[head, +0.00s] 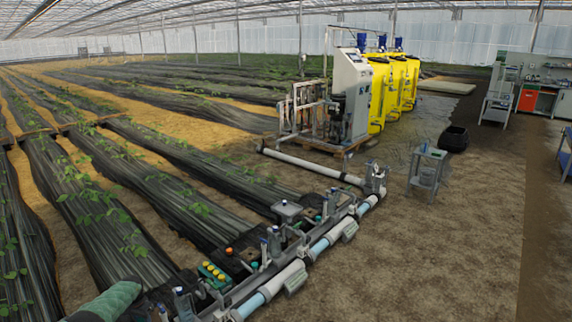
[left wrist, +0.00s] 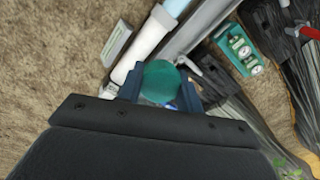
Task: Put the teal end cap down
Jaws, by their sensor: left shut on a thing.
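The teal end cap (left wrist: 161,82) shows in the left wrist view as a rounded teal piece between the two dark fingers of my left gripper (left wrist: 160,92). The gripper is shut on it. Its lower part is hidden by the fingers and the gripper body. Ground and a white pipe lie behind it in the picture; I cannot tell its height above them. In the head view, a green arm part of mine is at the lower left, and the cap cannot be made out. My right gripper is in neither view.
A white and light blue pipe (head: 288,274) runs along a grey rail with valves. A green box (head: 212,273) with round yellow tops sits beside it; a green box with two dials (left wrist: 239,49) shows in the wrist view. A grey stand (head: 428,170) is farther back. Bare soil lies right.

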